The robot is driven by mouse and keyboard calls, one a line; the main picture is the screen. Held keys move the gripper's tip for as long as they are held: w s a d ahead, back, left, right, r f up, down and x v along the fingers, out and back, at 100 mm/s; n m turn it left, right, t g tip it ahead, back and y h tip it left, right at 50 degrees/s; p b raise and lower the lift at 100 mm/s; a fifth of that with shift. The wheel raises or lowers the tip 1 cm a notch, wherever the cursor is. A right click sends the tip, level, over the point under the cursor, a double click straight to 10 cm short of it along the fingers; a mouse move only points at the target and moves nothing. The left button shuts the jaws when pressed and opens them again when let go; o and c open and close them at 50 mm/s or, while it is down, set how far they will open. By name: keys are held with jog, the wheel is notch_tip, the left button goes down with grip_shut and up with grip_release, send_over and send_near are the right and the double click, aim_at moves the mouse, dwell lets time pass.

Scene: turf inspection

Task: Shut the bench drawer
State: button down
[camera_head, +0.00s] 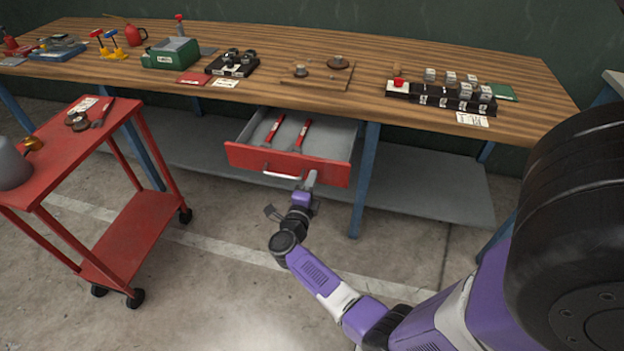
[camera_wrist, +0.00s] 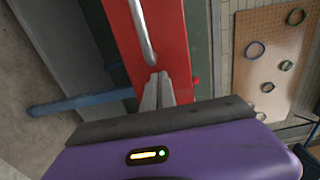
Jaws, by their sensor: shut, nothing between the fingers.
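The bench drawer (camera_head: 288,162) has a red front and a grey inside, and it is pulled out below the wooden bench top. Two red-handled tools (camera_head: 302,134) lie in it. Its silver bar handle (camera_head: 282,175) runs along the front. My gripper (camera_head: 311,178) is shut and empty, with its tips at the drawer front just right of the handle. In the wrist view my gripper (camera_wrist: 157,88) points at the red drawer front (camera_wrist: 178,45), close to one end of the handle (camera_wrist: 141,30). I cannot tell whether the tips touch the front.
The bench top (camera_head: 330,105) carries a green box (camera_head: 171,54), a black block with grey pieces (camera_head: 450,98) and other items. A blue bench leg (camera_head: 365,180) stands right of the drawer. A red cart (camera_head: 75,150) stands at the left. The floor before the drawer is open.

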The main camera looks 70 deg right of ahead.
aim_at(328, 140)
jog(key=d+b, duration=0.4)
jog(key=d, duration=0.3)
jog(key=w+d+b, duration=0.1)
jog(key=d+b, duration=0.2)
jog(key=d, duration=0.5)
jog(key=w+d+b, duration=0.1)
jog(key=d+b, duration=0.3)
jog(key=d, duration=0.4)
jog(key=shift+d+f+b, duration=0.15)
jog(key=shift+f+b, duration=0.05)
jog(key=shift+b, duration=0.15)
jog(key=shift+d+r+b, duration=0.1)
jog(key=shift+d+b, duration=0.2)
jog(key=shift+d, duration=0.35)
jog(key=shift+d+r, duration=0.15)
jog(key=shift+r, duration=0.15)
jog(key=shift+r, duration=0.1)
jog(key=shift+s, duration=0.1)
